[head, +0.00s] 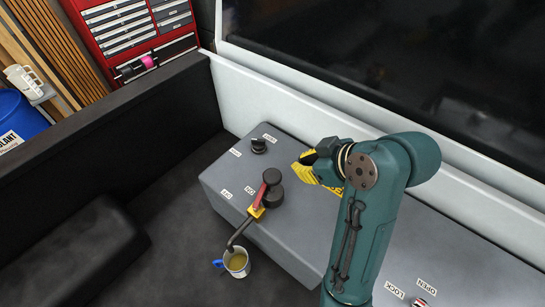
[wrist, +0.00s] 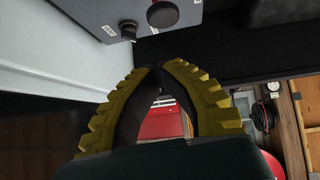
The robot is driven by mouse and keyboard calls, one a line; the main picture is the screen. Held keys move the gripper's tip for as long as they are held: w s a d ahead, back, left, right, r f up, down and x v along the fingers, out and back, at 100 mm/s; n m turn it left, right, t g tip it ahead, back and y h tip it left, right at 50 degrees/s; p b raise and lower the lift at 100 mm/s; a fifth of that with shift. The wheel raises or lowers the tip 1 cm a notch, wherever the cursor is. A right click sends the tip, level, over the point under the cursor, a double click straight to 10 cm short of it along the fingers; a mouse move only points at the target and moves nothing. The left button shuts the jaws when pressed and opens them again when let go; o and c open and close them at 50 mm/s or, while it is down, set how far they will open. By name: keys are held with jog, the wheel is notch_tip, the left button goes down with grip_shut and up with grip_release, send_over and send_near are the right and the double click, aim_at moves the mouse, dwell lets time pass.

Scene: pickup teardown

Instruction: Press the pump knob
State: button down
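A small black knob (head: 259,145) stands on the top of the grey box (head: 228,180), near its back left end. A larger round black knob (head: 272,196) with a red lever (head: 260,194) sits in front of it. I cannot tell which is the pump knob. My gripper (head: 300,170), with yellow fingers, is over the box, right of both knobs and apart from them. In the wrist view its fingertips (wrist: 160,68) meet with nothing held. The small knob (wrist: 129,30) and the round knob (wrist: 162,13) show at the top there.
A yellow valve and dark spout (head: 240,232) lead down to a mug (head: 237,262) with a blue handle and brownish liquid. A pale wall (head: 290,105) runs behind the box. A dark padded block (head: 75,255) lies left. Dark floor separates them.

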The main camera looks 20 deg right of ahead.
jog(key=shift+w+a+r, duration=0.4)
jog(key=shift+a+r, duration=0.3)
jog(key=shift+r, duration=0.1)
jog(key=p, duration=0.2)
send_over(273, 174)
jog(key=s, duration=0.1)
notch_tip(273, 174, down, 6)
jog(key=f, duration=0.1)
jog(key=f+p, duration=0.1)
jog(key=f, duration=0.2)
jog(key=shift+w, duration=0.35)
jog(key=shift+f+p, duration=0.3)
jog(key=shift+f, duration=0.2)
